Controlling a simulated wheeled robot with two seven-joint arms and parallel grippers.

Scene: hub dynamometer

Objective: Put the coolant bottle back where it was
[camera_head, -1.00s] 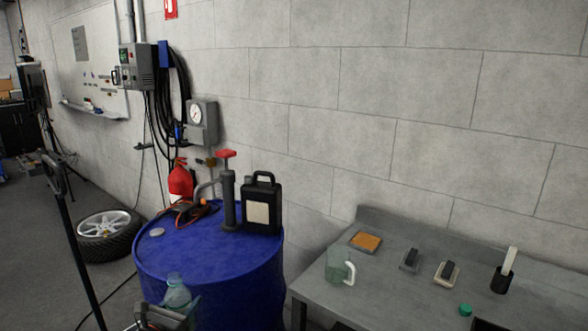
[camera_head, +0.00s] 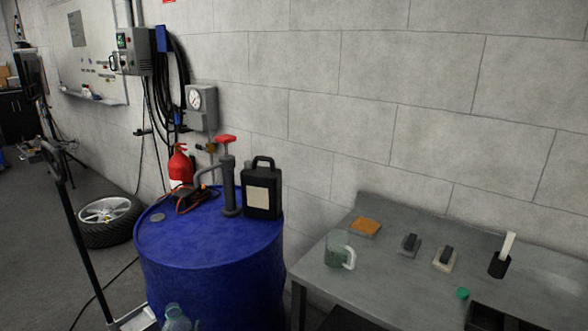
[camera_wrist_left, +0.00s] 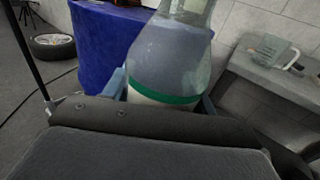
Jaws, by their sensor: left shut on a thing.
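The coolant bottle is a clear bottle with a green band. In the left wrist view it (camera_wrist_left: 170,60) stands roughly upright between the blue fingers of my left gripper (camera_wrist_left: 162,95), which is shut on it. In the head view only the top of the bottle (camera_head: 176,318) shows at the bottom edge, in front of the blue drum (camera_head: 212,275). The bottle's base is hidden behind the gripper body. My right gripper is not in view.
A black canister (camera_head: 262,200) and pump (camera_head: 230,190) stand on the drum. A long-handled pole (camera_head: 80,240) rises at left.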

